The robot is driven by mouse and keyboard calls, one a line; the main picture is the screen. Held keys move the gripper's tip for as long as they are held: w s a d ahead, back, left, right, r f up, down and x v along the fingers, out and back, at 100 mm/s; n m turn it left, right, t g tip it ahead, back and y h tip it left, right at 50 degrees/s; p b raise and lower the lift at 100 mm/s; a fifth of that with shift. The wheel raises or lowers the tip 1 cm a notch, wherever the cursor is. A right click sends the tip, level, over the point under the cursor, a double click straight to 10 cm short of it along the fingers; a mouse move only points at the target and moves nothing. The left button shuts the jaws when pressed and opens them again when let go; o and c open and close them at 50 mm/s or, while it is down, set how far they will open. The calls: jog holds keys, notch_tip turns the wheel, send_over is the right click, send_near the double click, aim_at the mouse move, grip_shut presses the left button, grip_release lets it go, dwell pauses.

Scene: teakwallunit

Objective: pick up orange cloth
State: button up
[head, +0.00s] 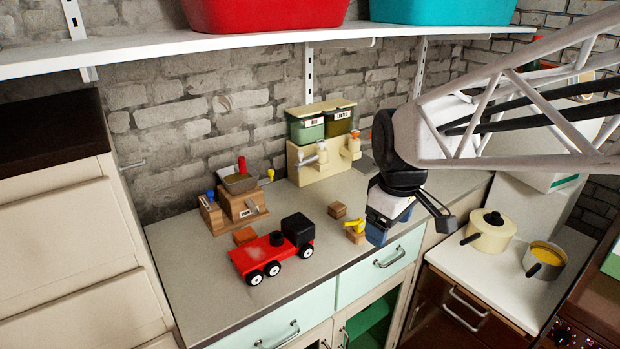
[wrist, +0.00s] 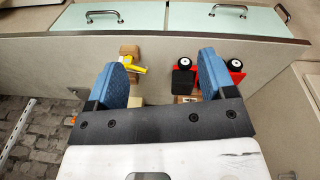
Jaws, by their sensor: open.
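I cannot make out an orange cloth for certain. A small orange-brown, block-like piece (head: 244,236) lies on the counter beside the red truck in the head view; I cannot tell whether it is cloth. A bit of orange (head: 368,134) also shows beside the dispenser, partly hidden by my arm. My gripper (head: 378,231) is above the right part of the counter. In the wrist view its blue pads (wrist: 164,78) stand wide apart with nothing held between them.
A red toy truck (head: 274,256) stands on the counter, also seen in the wrist view (wrist: 236,72). A yellow toy on a wooden block (head: 355,231) and a wooden cube (head: 337,210) are near my gripper. A dispenser (head: 322,153) and wooden toy (head: 236,203) stand behind.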

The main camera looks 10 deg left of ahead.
jog(key=w+a+f+n, duration=0.2)
jog(key=w+a+n, duration=0.2)
jog(key=a, duration=0.4)
jog(key=w+a+f+n, duration=0.1)
jog(key=w+a+n, duration=0.35)
jog(key=a, duration=0.25)
jog(key=n+g, duration=0.2)
jog(key=n, duration=0.6)
send_over(245, 233)
jog(key=shift+m, duration=0.25)
notch_tip(245, 233, down, 8)
jog(key=shift+s+r, duration=0.1)
jog(key=shift+r, duration=0.15)
jog(key=shift+f, duration=0.15)
jog(key=shift+f, duration=1.2)
jog(key=shift+f, duration=0.1)
jog(key=shift+f, duration=2.5)
jog(key=shift+c, duration=0.4)
